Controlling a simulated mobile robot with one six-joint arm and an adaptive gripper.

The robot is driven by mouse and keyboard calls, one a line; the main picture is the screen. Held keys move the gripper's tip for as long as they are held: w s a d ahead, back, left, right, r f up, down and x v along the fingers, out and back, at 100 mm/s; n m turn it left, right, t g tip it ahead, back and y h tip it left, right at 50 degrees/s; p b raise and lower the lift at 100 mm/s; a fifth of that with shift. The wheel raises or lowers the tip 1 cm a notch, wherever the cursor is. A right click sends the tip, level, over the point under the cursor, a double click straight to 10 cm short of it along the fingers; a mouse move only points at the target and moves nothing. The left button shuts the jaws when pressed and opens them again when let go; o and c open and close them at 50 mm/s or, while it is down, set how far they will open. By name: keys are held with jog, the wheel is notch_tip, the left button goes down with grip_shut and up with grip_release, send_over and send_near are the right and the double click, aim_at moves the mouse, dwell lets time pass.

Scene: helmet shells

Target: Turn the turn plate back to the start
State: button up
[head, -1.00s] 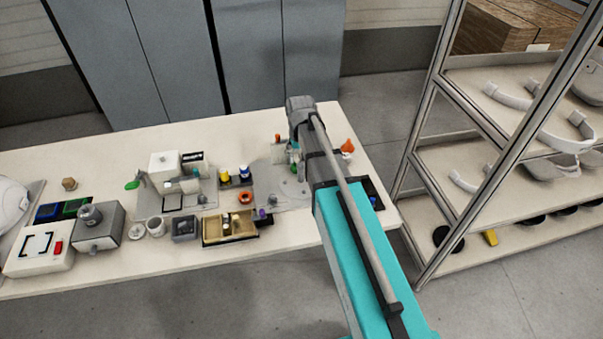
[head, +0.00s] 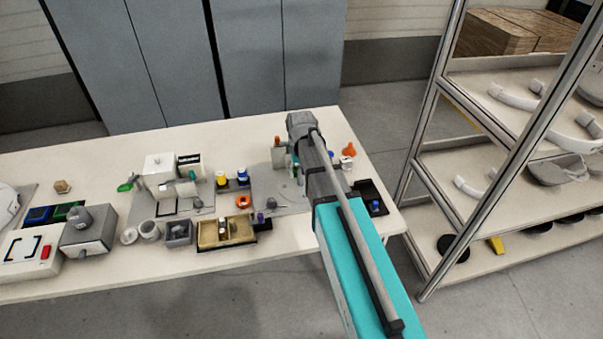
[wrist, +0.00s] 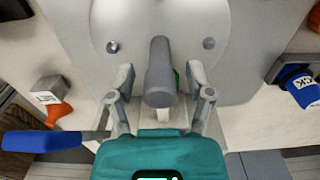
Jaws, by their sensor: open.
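The turn plate (wrist: 190,22) is a pale round disc on a grey base plate (wrist: 62,30), seen at the top of the wrist view. Two small bolts show on the disc. A grey upright post (wrist: 159,82) stands between the fingers of my gripper (wrist: 161,78). The fingers are open, one on each side of the post, with gaps visible. In the head view my arm hides the gripper and most of the disc; the base plate (head: 266,185) shows left of my arm.
In the wrist view a grey block (wrist: 48,92) with an orange part and a blue handle (wrist: 40,141) lie left; a blue labelled piece (wrist: 303,90) lies right. In the head view, fixtures and a parts tray (head: 212,235) crowd the bench leftward. A shelf rack (head: 430,200) stands right.

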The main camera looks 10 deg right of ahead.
grip_shut()
jog(key=shift+d, duration=0.1)
jog(key=shift+a, duration=0.2)
dwell(0.3)
